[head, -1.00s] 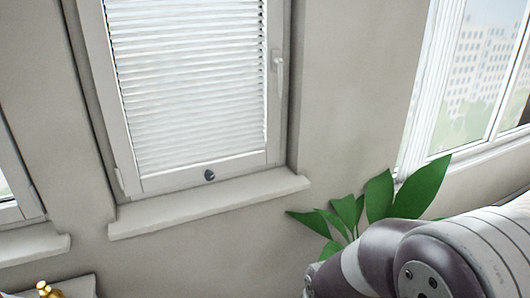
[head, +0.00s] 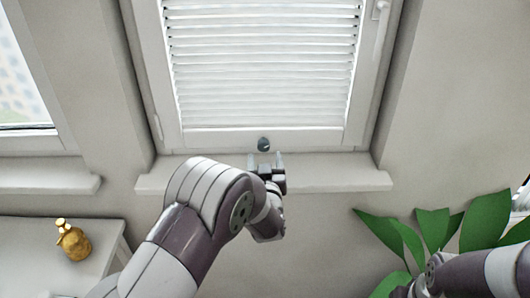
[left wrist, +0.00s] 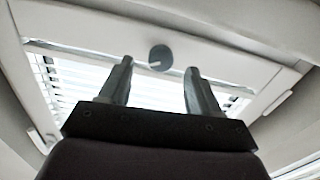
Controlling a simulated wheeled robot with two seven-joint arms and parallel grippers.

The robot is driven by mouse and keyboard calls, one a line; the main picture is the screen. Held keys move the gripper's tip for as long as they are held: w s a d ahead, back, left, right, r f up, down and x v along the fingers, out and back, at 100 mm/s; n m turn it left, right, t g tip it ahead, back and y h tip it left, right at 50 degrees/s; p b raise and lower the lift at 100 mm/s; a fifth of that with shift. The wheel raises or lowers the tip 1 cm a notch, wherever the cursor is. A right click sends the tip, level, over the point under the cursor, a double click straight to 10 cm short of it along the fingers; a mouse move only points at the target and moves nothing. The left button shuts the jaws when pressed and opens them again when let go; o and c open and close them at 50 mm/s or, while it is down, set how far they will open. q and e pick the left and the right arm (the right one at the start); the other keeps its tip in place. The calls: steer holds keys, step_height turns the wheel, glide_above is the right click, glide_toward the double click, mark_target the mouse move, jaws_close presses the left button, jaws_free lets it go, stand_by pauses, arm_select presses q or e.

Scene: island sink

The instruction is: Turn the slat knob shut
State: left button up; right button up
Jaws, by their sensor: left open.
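The slat knob (head: 263,144) is a small dark round knob on the bottom rail of the middle window, below the white slats (head: 262,70). My left gripper (head: 266,160) is just below the knob in the head view, its fingers apart and pointing at the window. In the left wrist view the knob (left wrist: 161,57), with a pale pointer mark, shows between and beyond the open fingertips (left wrist: 158,66). Nothing is between the fingers, and the knob looks apart from them. My right arm (head: 470,275) shows at the lower right; its gripper is not visible.
The window sill (head: 340,180) juts out under the knob, close to my left gripper. A green plant (head: 430,235) stands at the right, by my right arm. A window handle (head: 381,30) is at the upper right.

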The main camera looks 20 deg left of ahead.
mark_target(264, 149)
arm_select(q)
steer(key=x, duration=0.3)
steer(key=shift+a+r, duration=0.1)
steer(key=shift+a, duration=0.05)
steer(key=shift+w, duration=0.15)
steer(key=c, duration=1)
steer(key=shift+c, duration=0.2)
